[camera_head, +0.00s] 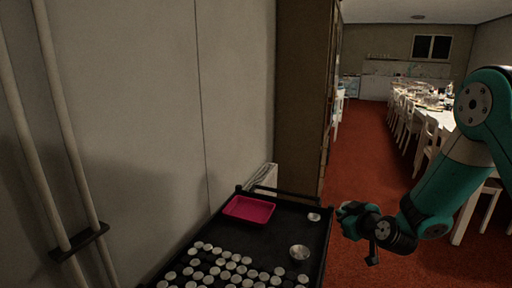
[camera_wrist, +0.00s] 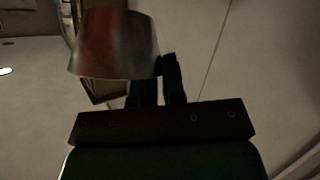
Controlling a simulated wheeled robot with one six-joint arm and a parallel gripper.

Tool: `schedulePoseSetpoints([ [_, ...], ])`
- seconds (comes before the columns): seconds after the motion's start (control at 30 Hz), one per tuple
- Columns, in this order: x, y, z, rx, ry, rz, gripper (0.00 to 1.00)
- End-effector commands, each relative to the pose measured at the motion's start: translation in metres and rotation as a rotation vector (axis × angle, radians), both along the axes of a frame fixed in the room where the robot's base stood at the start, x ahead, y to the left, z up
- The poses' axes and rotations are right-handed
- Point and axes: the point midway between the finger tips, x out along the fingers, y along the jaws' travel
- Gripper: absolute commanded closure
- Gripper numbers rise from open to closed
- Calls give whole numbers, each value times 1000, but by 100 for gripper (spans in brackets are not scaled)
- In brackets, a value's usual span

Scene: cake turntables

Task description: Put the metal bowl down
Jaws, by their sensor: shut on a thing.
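A shiny metal bowl (camera_wrist: 115,45) fills the upper left of the wrist view, with reddish and grey reflections on its side. My gripper (camera_wrist: 164,64) is shut on it, with the dark fingers at its right edge.
A pink tray (camera_head: 248,209) lies at the cart's far left. Many round pale pieces (camera_head: 215,268) cover its near left part. Bare black surface shows between the tray and the small bowl. A wall stands on the left, with red carpet and a long table (camera_head: 425,98) with chairs beyond.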

Motion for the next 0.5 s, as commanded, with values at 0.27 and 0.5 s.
schedulePoseSetpoints([
  [0.27,-30,-25,-149,-1,4,-153,100],
  [0.5,-49,-36,-205,0,2,-207,100],
])
